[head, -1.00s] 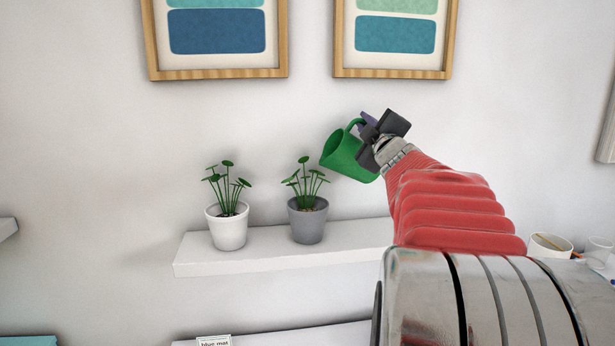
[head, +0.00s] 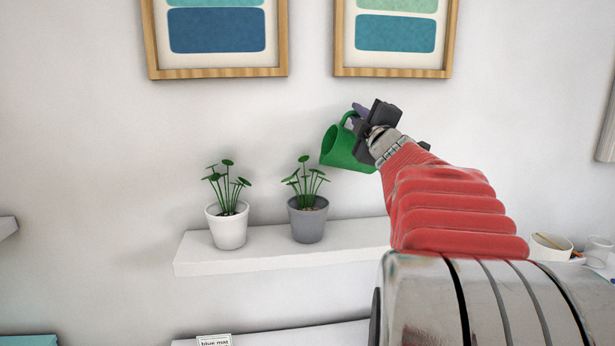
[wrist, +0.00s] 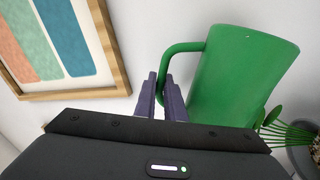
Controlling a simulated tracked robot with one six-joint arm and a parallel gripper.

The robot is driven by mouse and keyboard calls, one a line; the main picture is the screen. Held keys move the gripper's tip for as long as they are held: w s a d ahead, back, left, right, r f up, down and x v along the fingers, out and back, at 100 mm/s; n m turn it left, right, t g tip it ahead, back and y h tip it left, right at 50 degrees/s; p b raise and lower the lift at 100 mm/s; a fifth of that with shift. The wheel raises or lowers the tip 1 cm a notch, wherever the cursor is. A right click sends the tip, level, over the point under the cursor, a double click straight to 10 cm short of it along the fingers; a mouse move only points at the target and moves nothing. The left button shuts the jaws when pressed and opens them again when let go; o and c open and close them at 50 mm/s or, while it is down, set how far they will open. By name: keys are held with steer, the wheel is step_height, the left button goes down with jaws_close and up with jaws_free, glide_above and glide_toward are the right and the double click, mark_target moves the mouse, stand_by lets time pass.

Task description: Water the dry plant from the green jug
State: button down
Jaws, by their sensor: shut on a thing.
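The green jug (head: 345,149) is held in the air above and to the right of the grey pot. It is tipped to the left with its mouth facing left, clear of the leaves. My gripper (head: 361,116) is shut on the jug's handle; the handle and fingers (wrist: 167,97) also show in the wrist view. A plant in a grey pot (head: 307,224) and a plant in a white pot (head: 228,231) stand on the shelf, both with upright green leaves. Soil in the grey pot looks lighter brown; soil in the white pot looks darker. No water is visible leaving the jug.
The white wall shelf (head: 260,258) has a bare stretch right of the grey pot. Two framed pictures (head: 217,35) (head: 392,35) hang on the wall above. A white cup (head: 550,247) stands at the far right.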

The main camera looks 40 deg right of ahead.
steer(key=shift+w+a+r+n, duration=0.2)
steer(key=shift+a+r+n, duration=0.25)
steer(key=shift+n, duration=0.15)
steer(key=shift+a, duration=0.1)
steer(key=shift+w+a+r+y, duration=0.1)
steer(key=shift+a+y, duration=0.15)
steer(key=shift+y, duration=0.05)
steer(key=shift+w+a+r+n+t+p, duration=0.15)
steer(key=shift+w+a+r+n+p, duration=0.15)
steer(key=shift+a+n+p, duration=0.3)
steer(key=shift+w+a+r+n+t+p, duration=0.15)
steer(key=shift+w+a+n+p, duration=0.1)
steer(key=shift+a+n+p, duration=0.4)
stand_by(1.7)
steer(key=d+m, duration=0.1)
steer(key=s+d+f, duration=0.1)
steer(key=d+m, duration=0.1)
steer(key=shift+s+d+f+m, duration=0.25)
steer(key=shift+s+d+m, duration=0.05)
steer(key=shift+d+m, duration=0.1)
steer(key=shift+d+f+m, duration=0.1)
steer(key=shift+f+m, duration=0.05)
steer(key=shift+m, duration=0.2)
steer(key=shift+s+d+f+m+g+h+b, duration=0.2)
steer(key=shift+s+d+f+m+g+h, duration=0.1)
steer(key=shift+d+f+m, duration=0.4)
steer(key=shift+s+d+f+m+g+h+b, duration=0.25)
steer(key=shift+d+f+m, duration=0.2)
steer(key=shift+m, duration=0.35)
